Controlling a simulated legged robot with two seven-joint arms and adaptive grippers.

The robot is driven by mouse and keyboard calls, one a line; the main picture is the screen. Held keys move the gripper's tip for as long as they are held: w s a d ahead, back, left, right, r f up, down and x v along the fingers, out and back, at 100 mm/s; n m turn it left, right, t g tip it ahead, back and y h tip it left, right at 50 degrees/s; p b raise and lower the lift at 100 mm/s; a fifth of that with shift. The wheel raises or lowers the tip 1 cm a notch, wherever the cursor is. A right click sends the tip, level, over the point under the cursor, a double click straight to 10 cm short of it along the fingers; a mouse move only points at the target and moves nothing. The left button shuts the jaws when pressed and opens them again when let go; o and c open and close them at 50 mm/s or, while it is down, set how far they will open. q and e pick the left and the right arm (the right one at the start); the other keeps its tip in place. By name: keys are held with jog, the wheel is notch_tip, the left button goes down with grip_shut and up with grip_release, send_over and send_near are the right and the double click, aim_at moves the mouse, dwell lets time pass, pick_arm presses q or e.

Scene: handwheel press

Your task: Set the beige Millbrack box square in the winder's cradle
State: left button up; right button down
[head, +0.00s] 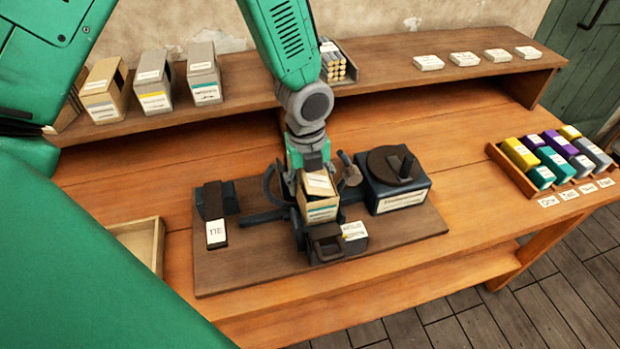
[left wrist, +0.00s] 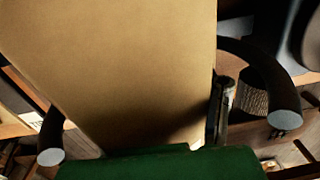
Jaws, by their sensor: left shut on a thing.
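The beige box (head: 318,208), with a teal-striped label on its front, is upright over the middle of the dark winder (head: 326,247), between its curved dark arms. I cannot tell whether it rests on the cradle or hangs just above it; its underside is hidden. My left gripper (head: 311,168) is shut on the upper part of this box. In the left wrist view the box's plain beige face (left wrist: 125,70) fills the middle, with dark curved arms (left wrist: 262,85) with round grey ends on both sides. My right gripper is not in view.
Three similar boxes (head: 153,88) stand on the back shelf. A dark wheel unit (head: 394,190) is on the board's right, a black block labelled TTE (head: 217,215) on its left. An empty wooden tray (head: 140,243) is at left, a tray of coloured blocks (head: 497,158) at right.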

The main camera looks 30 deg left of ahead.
pick_arm(q)
jog(key=o, duration=1.5)
jog(key=shift+a, duration=0.15)
jog(key=shift+o, duration=0.2)
jog(key=shift+a, duration=0.25)
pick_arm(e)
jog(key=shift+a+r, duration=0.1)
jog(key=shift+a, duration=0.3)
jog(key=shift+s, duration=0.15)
pick_arm(q)
jog(key=shift+w+d+r, duration=0.1)
jog(key=shift+r, duration=0.3)
jog(key=r, duration=1)
jog(key=shift+s+a+r, duration=0.15)
jog(key=shift+s+a, duration=0.1)
jog(key=shift+a, duration=0.15)
jog(key=shift+a+r, duration=0.15)
jog(key=shift+r, duration=0.15)
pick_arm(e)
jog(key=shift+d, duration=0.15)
